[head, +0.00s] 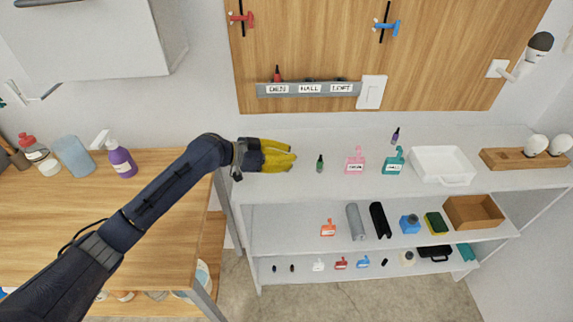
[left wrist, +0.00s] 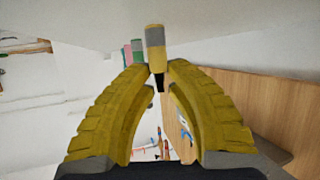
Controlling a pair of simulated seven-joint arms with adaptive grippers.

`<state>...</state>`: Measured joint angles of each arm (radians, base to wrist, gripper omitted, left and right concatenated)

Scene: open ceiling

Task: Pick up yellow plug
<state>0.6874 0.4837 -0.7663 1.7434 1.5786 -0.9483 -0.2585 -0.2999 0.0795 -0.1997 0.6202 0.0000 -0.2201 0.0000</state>
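My left gripper (head: 280,157) reaches over the left end of the upper shelf in the head view, its yellow fingers pointing right. In the left wrist view the left gripper (left wrist: 158,68) has its fingertips close in on both sides of the yellow plug (left wrist: 155,46), which has a grey band and a dark tip. The gap matches the plug's width, so the fingers look shut on it. The plug's far end is close to the shelf surface; I cannot tell whether it touches. The yellow plug cannot be made out in the head view. My right gripper is not in view.
A green plug (head: 320,164) stands just right of the gripper, then a pink bottle (head: 355,161), a teal bottle (head: 393,161) and a white tray (head: 441,165). A purple plug (head: 395,136) stands behind. A grey labelled rack (head: 307,89) is on the wooden wall panel.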

